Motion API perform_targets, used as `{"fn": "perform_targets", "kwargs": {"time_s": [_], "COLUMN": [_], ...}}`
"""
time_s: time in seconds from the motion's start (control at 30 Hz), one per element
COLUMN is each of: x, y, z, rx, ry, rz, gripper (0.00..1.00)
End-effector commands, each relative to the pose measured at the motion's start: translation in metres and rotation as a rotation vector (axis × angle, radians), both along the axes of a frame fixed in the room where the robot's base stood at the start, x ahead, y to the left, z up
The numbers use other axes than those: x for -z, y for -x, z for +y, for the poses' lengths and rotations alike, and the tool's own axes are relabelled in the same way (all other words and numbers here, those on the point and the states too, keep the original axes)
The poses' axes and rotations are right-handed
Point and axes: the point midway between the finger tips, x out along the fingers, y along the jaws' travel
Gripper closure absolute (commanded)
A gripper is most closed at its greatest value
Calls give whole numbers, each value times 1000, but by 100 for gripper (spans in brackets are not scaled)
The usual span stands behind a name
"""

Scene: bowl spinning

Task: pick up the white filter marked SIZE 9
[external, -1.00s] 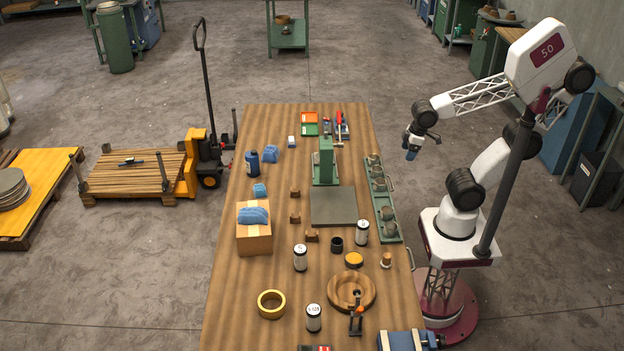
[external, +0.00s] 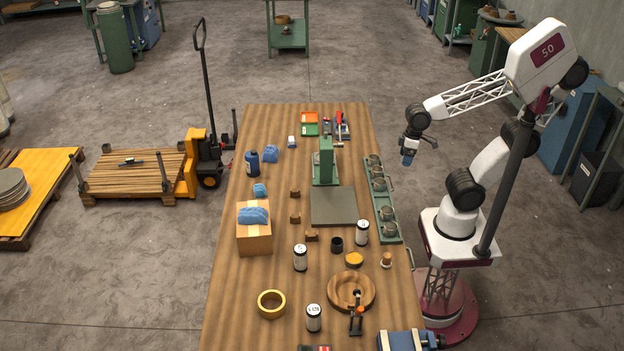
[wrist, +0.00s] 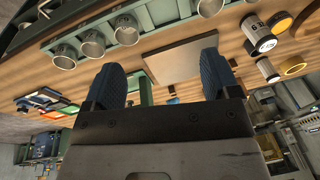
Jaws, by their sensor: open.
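Three white cylinders with dark ends stand on the table. One is right of centre (external: 362,233), one is nearer the middle (external: 300,257), and one is at the front (external: 313,318). No SIZE 9 mark is readable, so I cannot tell which is the filter, or whether any is. In the wrist view a white cylinder with a dark mark (wrist: 258,40) shows at upper right. My gripper (external: 408,157) hangs in the air beyond the table's right edge, empty. Its two blue fingers (wrist: 162,78) are spread apart in the wrist view.
A green rack of round pots (external: 383,200) lies along the right edge, on my side. A green press (external: 326,165) stands behind a grey plate (external: 333,206). A round wooden bowl (external: 337,297), yellow ring (external: 271,304) and cardboard box (external: 254,240) are nearer the front.

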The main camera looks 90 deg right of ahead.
Motion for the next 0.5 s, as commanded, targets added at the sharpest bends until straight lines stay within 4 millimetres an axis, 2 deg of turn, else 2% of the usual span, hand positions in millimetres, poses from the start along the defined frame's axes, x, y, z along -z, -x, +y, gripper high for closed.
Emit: {"fn": "perform_targets", "kwargs": {"time_s": [0.5], "x": [57], "y": [-69], "z": [92], "rx": [494], "ry": [-519], "rz": [398], "gripper": [18]}}
